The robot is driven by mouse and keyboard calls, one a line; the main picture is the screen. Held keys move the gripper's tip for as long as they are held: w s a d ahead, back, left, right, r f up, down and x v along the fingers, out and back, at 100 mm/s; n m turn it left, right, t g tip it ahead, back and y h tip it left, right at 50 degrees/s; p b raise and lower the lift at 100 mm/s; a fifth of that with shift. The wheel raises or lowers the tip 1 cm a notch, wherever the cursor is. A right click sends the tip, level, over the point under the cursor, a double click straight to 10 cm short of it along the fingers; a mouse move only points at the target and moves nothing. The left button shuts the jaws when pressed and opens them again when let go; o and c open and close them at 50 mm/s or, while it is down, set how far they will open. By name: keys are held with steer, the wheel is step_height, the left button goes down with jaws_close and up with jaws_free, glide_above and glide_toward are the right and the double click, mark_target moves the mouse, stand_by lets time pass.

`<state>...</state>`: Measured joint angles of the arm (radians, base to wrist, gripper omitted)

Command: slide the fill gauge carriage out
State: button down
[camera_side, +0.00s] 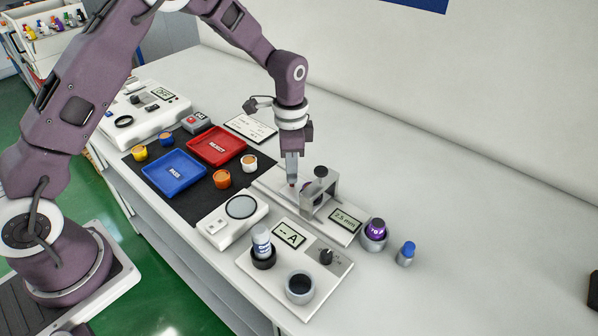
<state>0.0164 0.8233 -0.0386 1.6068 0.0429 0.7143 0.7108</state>
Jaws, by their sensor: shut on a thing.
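The fill gauge (345,220) is a light, flat unit on the bench with a display that reads about 2.5 mm. A grey bridge-shaped frame (331,190) with a dark round top knob (321,172) stands on it. My gripper (292,182) points straight down at the left of the frame. It is shut on a small part of the fill gauge carriage (291,187), low over the gauge base. The fingers hide most of the carriage. Something dark purple shows under the frame, too small to make out.
A blue PASS tray (173,170) and a red REJECT tray (217,142) lie on a black mat with several small cups. A white unit with a round lens (240,207), a meter unit (289,234) and a purple-topped jar (376,231) stand nearby.

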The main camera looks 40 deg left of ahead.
steer(key=a, duration=0.7)
steer(key=shift+a, duration=0.4)
steer(key=c, duration=1.3)
jaws_free()
steer(key=shift+r, duration=0.3)
step_height(320, 180, up, 7)
steer(key=shift+f, duration=0.2)
